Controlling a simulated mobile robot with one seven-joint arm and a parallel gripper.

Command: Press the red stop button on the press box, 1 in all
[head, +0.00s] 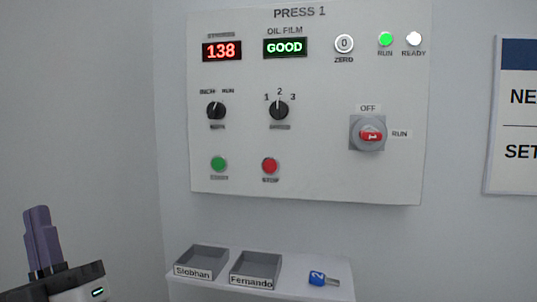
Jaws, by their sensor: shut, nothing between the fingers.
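The white press box (320,120), headed PRESS 1, is on the wall in the head view. Its round red stop button (270,166) is low on the panel, labelled STOP, with a green button (218,164) to its left. My gripper (40,212) is at the lower left, with its purple fingers together and pointing up. It is empty and well apart from the panel, to the left of and below the stop button. Nothing hides the stop button.
A red rotary switch (370,134) and two black knobs are on the panel. The green RUN lamp (385,39) is lit. Below, a shelf (290,288) holds trays labelled Siobhan (202,249) and Fernando (256,256), and a blue-tagged key (318,278). A sign (515,110) hangs at right.

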